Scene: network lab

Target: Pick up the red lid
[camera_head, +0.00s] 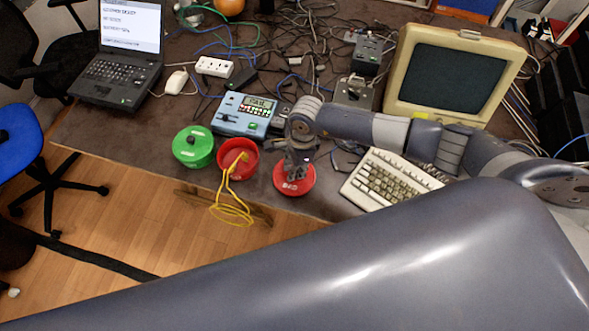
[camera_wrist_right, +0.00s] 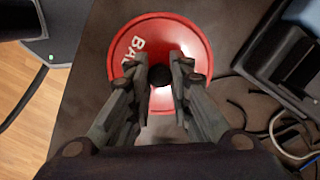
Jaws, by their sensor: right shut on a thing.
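The red lid (camera_head: 294,186) lies on the table near its front edge, with white lettering on top. In the right wrist view the red lid (camera_wrist_right: 197,34) shows as a round disc with a dark knob (camera_wrist_right: 160,76) at its centre. My right gripper (camera_head: 294,172) reaches down over the lid from above. In the right wrist view its fingers (camera_wrist_right: 160,78) are on both sides of the knob, shut on it. I cannot tell whether the lid is off the table. My left gripper is not in view.
A keyboard (camera_head: 385,182) lies to the right. A blue device (camera_head: 243,115) and loose cables are behind.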

